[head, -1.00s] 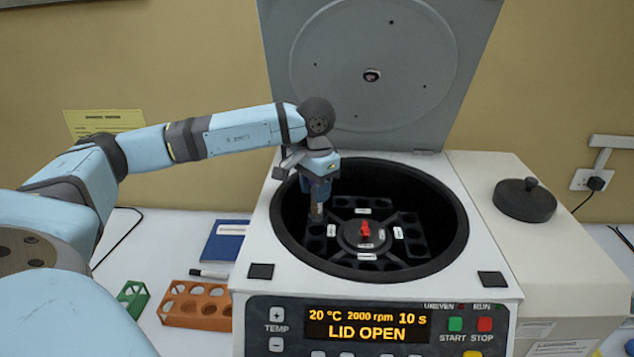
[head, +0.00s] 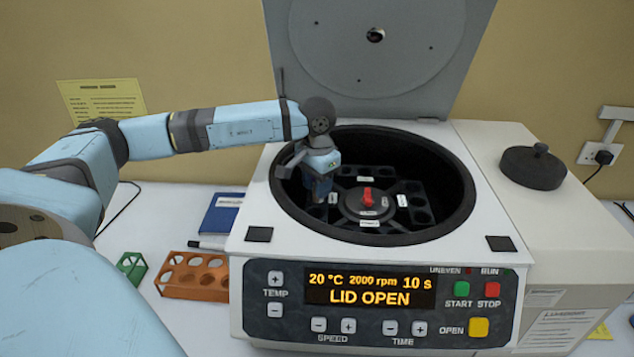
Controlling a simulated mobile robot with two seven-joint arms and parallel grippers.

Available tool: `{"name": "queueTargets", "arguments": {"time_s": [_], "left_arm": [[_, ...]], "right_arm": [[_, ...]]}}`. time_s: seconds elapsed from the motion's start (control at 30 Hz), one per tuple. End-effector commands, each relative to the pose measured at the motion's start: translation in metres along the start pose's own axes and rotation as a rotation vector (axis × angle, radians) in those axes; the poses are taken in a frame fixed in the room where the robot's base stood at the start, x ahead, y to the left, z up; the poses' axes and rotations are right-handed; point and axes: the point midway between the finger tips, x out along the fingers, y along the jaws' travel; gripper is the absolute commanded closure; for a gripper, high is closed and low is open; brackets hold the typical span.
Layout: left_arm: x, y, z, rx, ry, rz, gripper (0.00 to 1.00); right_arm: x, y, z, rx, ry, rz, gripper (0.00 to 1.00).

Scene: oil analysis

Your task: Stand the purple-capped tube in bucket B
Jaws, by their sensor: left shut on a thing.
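My left gripper (head: 319,188) points down inside the open centrifuge bowl, over the left side of the rotor (head: 366,202). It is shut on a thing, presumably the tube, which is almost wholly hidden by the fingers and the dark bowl. I cannot make out a purple cap. The rotor has a red knob (head: 368,195) at its centre and dark buckets with round holes around it. Small white labels mark the buckets, but their letters are too small to read, so I cannot tell which is bucket B. My right gripper is not in view.
The centrifuge lid (head: 377,62) stands open behind the bowl; the display (head: 358,290) reads LID OPEN. An orange rack (head: 194,276) with empty-looking holes, a green rack (head: 131,268), a marker and a blue notebook (head: 222,214) lie left. A round black lid (head: 533,167) sits right.

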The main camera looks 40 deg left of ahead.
Motion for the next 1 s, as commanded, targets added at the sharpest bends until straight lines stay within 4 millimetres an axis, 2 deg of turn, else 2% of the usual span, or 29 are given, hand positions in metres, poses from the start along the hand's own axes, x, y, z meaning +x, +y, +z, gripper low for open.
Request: {"name": "queueTargets", "arguments": {"time_s": [0.27, 0.3, 0.4, 0.43, 0.77, 0.87, 1.0], "left_arm": [[0.000, 0.000, 0.000, 0.000, 0.000, 0.000, 0.93], [0.000, 0.000, 0.000, 0.000, 0.000, 0.000, 0.61], [0.000, 0.000, 0.000, 0.000, 0.000, 0.000, 0.38], [0.000, 0.000, 0.000, 0.000, 0.000, 0.000, 0.36], [-0.003, 0.000, 0.000, 0.000, 0.001, 0.000, 0.36], [-0.014, 0.000, -0.001, 0.000, 0.003, 0.001, 0.36], [-0.042, 0.000, -0.001, -0.001, 0.006, 0.001, 0.36]], "right_arm": [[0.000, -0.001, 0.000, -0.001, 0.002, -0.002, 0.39], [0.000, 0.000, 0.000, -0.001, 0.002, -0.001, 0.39], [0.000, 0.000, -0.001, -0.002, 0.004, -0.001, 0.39], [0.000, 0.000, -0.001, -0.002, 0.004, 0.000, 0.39], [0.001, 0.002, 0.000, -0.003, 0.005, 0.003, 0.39], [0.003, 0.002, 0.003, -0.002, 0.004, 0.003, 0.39], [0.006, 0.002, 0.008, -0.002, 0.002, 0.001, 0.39]]}}
